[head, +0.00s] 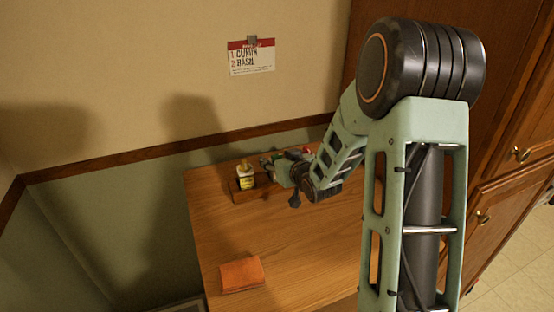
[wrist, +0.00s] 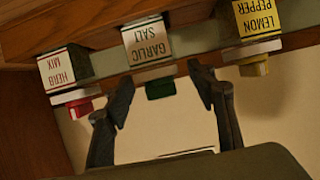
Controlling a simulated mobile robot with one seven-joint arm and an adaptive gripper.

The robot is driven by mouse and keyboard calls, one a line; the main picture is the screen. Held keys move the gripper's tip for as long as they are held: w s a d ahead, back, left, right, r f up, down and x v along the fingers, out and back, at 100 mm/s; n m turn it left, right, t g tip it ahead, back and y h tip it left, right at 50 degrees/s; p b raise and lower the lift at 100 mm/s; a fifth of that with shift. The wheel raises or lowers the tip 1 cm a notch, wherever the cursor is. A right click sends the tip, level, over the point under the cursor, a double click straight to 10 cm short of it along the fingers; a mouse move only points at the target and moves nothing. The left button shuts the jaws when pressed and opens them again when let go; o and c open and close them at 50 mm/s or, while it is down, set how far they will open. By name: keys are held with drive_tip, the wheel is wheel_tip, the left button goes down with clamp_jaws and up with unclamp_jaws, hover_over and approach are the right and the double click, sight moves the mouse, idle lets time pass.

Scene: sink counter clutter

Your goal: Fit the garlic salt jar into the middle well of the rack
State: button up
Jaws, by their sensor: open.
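In the wrist view the garlic salt jar (wrist: 148,48), with a white label and green cap, appears upside down. It sits between the two other jars and in line with them, with its base end against the wooden rack (wrist: 85,22). How deep it sits in the middle well cannot be told. My gripper (wrist: 161,90) is open, with one finger on each side of the green cap and gaps showing. In the head view the rack (head: 240,194) is at the back of the table, with my gripper (head: 281,172) over its right part, hiding much of it.
A herb mix jar (wrist: 65,70) with a red cap and a lemon pepper jar (wrist: 257,20) with a yellow cap flank the garlic salt. A card (head: 251,58) hangs on the wall.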

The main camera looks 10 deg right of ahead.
drive_tip(key=shift+r, duration=0.2)
drive_tip(key=v, duration=1.2)
